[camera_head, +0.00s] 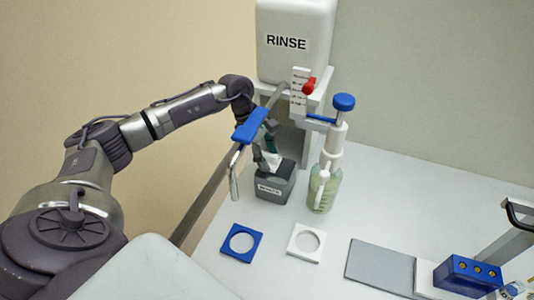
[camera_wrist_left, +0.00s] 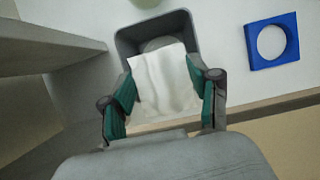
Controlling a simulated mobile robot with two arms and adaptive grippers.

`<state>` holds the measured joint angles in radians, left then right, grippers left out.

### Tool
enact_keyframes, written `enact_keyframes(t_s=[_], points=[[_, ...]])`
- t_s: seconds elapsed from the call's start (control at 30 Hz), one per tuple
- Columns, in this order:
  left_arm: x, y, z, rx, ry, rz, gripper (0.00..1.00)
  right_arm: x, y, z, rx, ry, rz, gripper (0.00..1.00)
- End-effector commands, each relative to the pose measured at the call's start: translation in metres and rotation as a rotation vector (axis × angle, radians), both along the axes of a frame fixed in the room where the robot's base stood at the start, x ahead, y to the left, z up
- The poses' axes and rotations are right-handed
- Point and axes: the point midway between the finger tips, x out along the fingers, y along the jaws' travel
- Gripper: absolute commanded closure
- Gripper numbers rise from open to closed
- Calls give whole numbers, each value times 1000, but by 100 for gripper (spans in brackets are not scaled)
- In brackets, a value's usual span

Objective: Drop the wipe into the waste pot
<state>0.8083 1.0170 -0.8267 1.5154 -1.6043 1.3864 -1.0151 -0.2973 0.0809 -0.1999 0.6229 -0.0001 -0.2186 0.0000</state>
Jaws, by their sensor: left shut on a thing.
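The waste pot (camera_head: 274,188) is a dark grey square pot with a white label, standing on the white bench by the rinse stand. My left gripper (camera_head: 268,152) is over it, shut on the white wipe (camera_head: 274,161). In the left wrist view the wipe (camera_wrist_left: 162,82) hangs between the green-padded fingers of the gripper (camera_wrist_left: 165,90). There it overlaps the open mouth of the pot (camera_wrist_left: 125,42) and hides part of it. I cannot tell whether the wipe touches the rim. My right gripper is not in view.
A blue-topped dispenser bottle (camera_head: 325,178) stands right of the pot. A blue square ring (camera_head: 241,243) and a white one (camera_head: 305,243) lie in front.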

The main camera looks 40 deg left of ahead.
Motion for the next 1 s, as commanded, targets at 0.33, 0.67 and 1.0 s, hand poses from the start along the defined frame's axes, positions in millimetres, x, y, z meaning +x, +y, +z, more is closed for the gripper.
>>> enact_keyframes(t_s=[0.33,0.67,1.0], points=[[-1,2,-9,1,3,2,65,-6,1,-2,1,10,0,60],[-1,2,-15,1,3,2,24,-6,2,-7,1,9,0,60],[-1,2,-14,1,3,2,14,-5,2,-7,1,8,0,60]])
